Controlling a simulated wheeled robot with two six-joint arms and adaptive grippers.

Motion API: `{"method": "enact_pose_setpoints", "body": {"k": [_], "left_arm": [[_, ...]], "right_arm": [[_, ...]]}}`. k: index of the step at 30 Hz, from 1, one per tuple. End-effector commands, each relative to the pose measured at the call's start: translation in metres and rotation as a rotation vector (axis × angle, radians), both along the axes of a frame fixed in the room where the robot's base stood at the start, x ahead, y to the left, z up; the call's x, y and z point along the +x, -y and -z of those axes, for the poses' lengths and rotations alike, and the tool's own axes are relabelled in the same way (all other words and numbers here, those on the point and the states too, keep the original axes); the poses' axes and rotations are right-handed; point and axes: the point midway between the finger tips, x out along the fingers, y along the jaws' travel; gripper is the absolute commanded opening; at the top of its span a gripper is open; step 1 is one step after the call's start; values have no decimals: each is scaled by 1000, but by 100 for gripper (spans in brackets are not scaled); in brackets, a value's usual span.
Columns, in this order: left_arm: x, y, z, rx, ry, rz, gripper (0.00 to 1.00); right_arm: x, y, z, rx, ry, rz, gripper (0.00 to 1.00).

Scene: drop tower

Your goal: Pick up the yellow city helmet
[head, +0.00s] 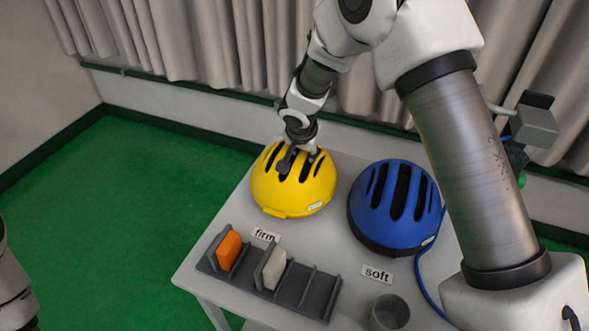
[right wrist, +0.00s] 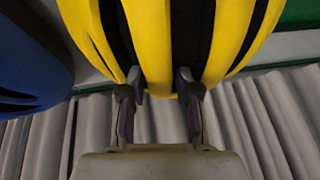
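The yellow city helmet (head: 292,180) sits upright on the grey table, dome up with black vent slots. My right gripper (head: 300,162) is over its top, pointing down. In the right wrist view the yellow helmet (right wrist: 155,45) fills the upper middle. There the right gripper's fingers (right wrist: 159,85) are spread apart, one on each side of a yellow rib, at the dark vents. Some space seems to show beside the right finger; firm contact is not visible. The fingertips are partly hidden in the head view. My left gripper is out of view.
A blue helmet (head: 393,205) stands close to the right, with a blue cable (head: 425,285). In front are "firm" (head: 265,235) and "soft" (head: 377,274) labels, a grey rack (head: 322,297) holding orange (head: 229,250) and white (head: 274,268) blocks, and a grey cup (head: 389,312).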

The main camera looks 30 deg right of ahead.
Motion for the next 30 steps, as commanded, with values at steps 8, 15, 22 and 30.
{"method": "enact_pose_setpoints", "body": {"k": [8, 15, 22, 30], "left_arm": [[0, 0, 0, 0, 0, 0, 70], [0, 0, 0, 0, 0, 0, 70], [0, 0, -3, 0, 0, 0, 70], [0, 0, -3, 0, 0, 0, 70]], "right_arm": [[0, 0, 0, -1, -1, -1, 0], [-1, 0, -1, -1, -1, -1, 0], [1, 0, -41, -1, 4, 1, 0], [1, 0, -95, -2, 3, 0, 0]]}}
